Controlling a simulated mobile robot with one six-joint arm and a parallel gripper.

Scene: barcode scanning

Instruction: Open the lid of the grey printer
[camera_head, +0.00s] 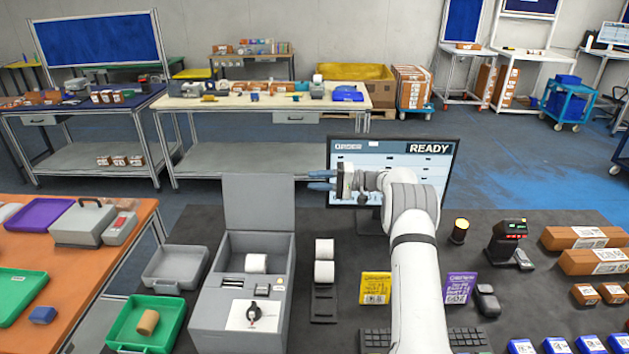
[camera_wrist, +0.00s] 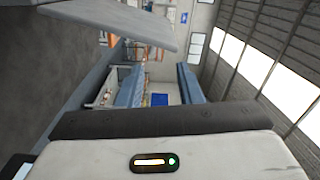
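The grey printer (camera_head: 210,309) stands on the dark table at the centre left of the head view. Its lid (camera_head: 259,202) stands raised upright at the back, so the inside shows, with a white roll (camera_head: 256,263) in it. My gripper (camera_head: 322,180) is in the air to the right of the raised lid, apart from it in the picture, in front of the monitor. Its two blue fingers point left with a gap between them, holding nothing. In the wrist view a grey panel crosses the upper left; I cannot tell surely whether it is the lid.
White rolls (camera_head: 324,271) stand right of the printer. A monitor (camera_head: 430,160) reading READY is behind my arm. A green tray (camera_head: 130,325) and grey tray (camera_head: 160,270) lie left of the printer. A scanner (camera_head: 505,240) and brown boxes (camera_head: 590,262) are at right.

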